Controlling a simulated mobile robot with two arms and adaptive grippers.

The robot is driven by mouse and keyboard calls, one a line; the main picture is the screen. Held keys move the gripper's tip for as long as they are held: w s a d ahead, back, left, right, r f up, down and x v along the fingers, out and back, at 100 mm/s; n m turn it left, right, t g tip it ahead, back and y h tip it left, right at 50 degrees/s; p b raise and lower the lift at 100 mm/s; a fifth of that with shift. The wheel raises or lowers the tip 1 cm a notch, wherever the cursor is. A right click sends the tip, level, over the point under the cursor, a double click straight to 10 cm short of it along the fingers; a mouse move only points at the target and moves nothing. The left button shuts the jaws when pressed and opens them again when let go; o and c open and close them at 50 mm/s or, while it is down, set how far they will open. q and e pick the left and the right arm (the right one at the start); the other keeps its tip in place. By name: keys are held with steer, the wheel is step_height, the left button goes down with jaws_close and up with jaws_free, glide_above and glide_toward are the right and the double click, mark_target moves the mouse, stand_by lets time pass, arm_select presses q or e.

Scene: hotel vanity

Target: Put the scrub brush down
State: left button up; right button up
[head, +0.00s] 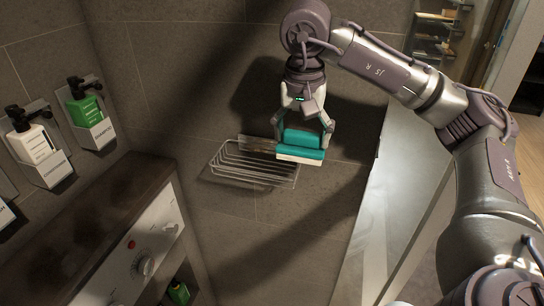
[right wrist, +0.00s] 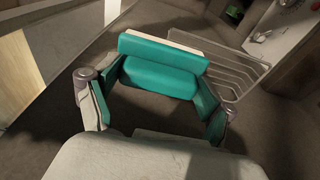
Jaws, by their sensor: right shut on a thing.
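The scrub brush is a teal block with a pale underside, and in the head view the scrub brush (head: 301,154) is beside the right end of the wire basket (head: 232,175). My right gripper (head: 304,138) points down with its fingers shut on the brush from both sides. In the right wrist view the brush (right wrist: 160,76) lies between the fingertips (right wrist: 158,98), and the wire basket (right wrist: 232,90) is just beyond it. The pale underside is mostly hidden there. I cannot tell whether the brush touches the basket's rim. My left gripper is not in view.
The basket is on the tiled wall and looks empty. A green dispenser (head: 87,115) and a white dispenser (head: 36,150) hang at the left. A control panel with knobs (head: 142,266) is below them. A glass panel (head: 385,205) stands to the right.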

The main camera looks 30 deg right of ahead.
steer(key=w+f, duration=0.1)
steer(key=w, duration=0.1)
steer(key=w+a+f+p, duration=0.1)
steer(key=w, duration=0.1)
steer(key=w+a+f, duration=0.1)
steer(key=w+f, duration=0.1)
steer(key=w, duration=0.1)
steer(key=shift+w+f+p, duration=0.1)
steer(key=shift+p, duration=0.2)
step_height(320, 180, down, 4)
steer(key=shift+r+p, duration=0.1)
steer(key=shift+p, duration=0.75)
steer(key=shift+f, duration=0.2)
steer(key=shift+f, duration=0.1)
steer(key=shift+f+b, duration=0.15)
steer(key=shift+b, duration=0.15)
steer(key=o, duration=1.1)
